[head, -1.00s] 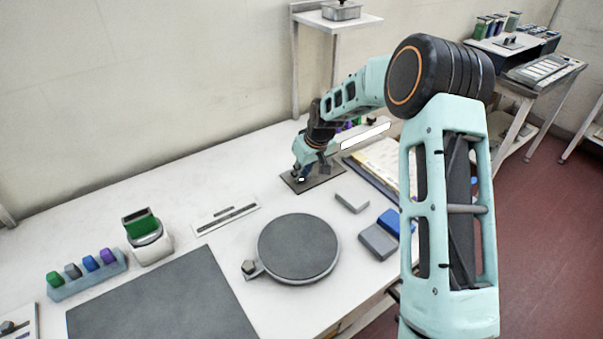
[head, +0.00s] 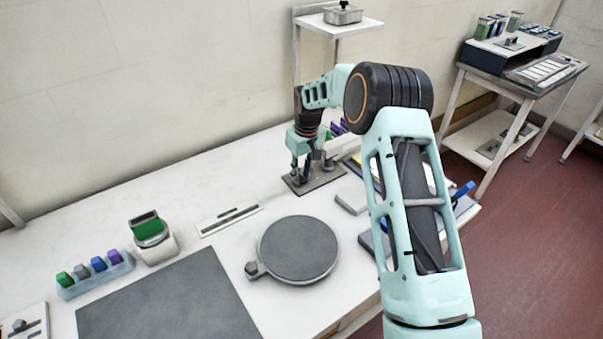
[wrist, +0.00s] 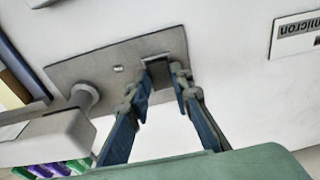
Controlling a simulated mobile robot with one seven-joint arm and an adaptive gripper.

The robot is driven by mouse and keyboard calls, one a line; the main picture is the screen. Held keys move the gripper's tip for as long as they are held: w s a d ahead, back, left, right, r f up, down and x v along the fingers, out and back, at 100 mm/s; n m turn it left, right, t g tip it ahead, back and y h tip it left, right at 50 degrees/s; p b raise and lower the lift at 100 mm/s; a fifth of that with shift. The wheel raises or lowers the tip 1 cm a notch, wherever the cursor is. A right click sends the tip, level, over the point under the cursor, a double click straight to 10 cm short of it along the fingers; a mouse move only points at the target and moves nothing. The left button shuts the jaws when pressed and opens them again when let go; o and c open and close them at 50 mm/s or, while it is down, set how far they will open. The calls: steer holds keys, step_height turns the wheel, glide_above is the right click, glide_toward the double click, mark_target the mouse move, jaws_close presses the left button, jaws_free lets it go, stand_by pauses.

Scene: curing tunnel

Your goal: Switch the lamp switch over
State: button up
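The lamp switch is a small dark block (wrist: 158,72) on a grey base plate (wrist: 85,72) in the wrist view. The same plate (head: 325,180) lies on the white bench in the head view, where my arm hides the switch. A grey lamp post (wrist: 86,97) rises from the plate and carries a lamp head (wrist: 55,138). My gripper (wrist: 163,85) is open, pointing down over the plate, with one finger on each side of the switch. I cannot tell whether a finger touches it. In the head view my gripper (head: 306,176) is above the plate.
A round grey turntable (head: 299,248) and a dark mat (head: 165,305) lie nearer. A grey block (head: 351,201) and a blue-handled item (head: 463,191) are to the right, partly behind my arm. A labelled plate (head: 229,220) lies left. Colored blocks (wrist: 50,168) sit beside the lamp head.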

steer(key=o, duration=0.3)
steer(key=shift+o, duration=0.2)
steer(key=shift+r, duration=0.1)
step_height(320, 180, up, 12)
steer(key=s, duration=0.1)
steer(key=shift+s+d, duration=0.2)
steer(key=shift+d, duration=0.25)
